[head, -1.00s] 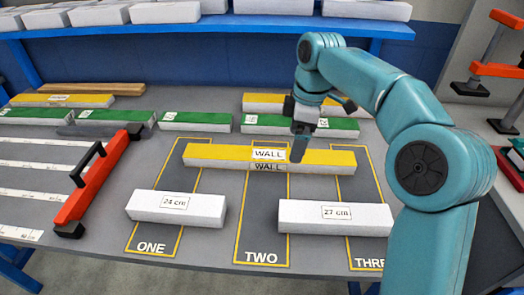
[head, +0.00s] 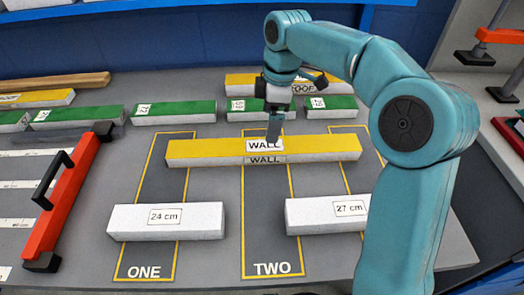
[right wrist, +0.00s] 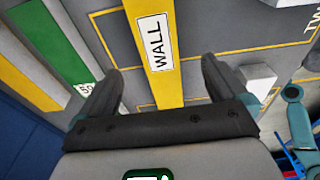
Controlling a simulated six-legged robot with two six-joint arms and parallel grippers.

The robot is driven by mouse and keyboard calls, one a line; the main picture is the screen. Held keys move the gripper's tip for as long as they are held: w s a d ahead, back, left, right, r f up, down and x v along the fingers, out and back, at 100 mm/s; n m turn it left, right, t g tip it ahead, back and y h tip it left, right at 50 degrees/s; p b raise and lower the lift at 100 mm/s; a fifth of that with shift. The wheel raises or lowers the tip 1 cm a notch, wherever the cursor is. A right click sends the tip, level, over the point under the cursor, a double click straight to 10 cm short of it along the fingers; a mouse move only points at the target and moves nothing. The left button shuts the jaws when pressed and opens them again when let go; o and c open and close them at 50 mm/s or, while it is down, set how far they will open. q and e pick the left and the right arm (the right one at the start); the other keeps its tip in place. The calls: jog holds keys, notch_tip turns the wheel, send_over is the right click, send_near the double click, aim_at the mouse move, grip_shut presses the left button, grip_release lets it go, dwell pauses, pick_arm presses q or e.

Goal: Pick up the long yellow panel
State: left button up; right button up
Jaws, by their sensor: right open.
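The long yellow panel (head: 210,150), with white sides and labels reading WALL, lies across the marked lanes in the middle of the table. My right gripper (head: 274,130) is over the panel near its WALL label in the head view. In the right wrist view the yellow panel (right wrist: 160,75) runs between the two dark fingers of my right gripper (right wrist: 160,85). The fingers are apart, with free space on both sides of the panel. I cannot tell their exact height above it. My left gripper is not in view.
White blocks marked 24 cm (head: 165,222) and 27 cm (head: 325,215) lie in front of the panel. Green-topped blocks (head: 174,112) stand in a row behind it, with a yellow ROOF panel (head: 240,84) farther back. A red-orange bar with a black handle (head: 65,195) lies left.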

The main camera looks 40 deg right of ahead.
send_over(265, 145)
jog(key=s, duration=0.1)
jog(key=f, duration=0.3)
jog(key=f+b, duration=0.1)
jog(key=f, duration=0.1)
jog(key=shift+d, duration=0.25)
jog(key=shift+f, duration=0.2)
jog(key=f, duration=0.1)
jog(key=f+b, duration=0.1)
jog(key=f, duration=0.1)
jog(key=w+f, duration=0.1)
jog(key=f, duration=0.1)
jog(key=shift+a+f, duration=0.15)
jog(key=shift+a, duration=0.2)
jog(key=c, duration=1.2)
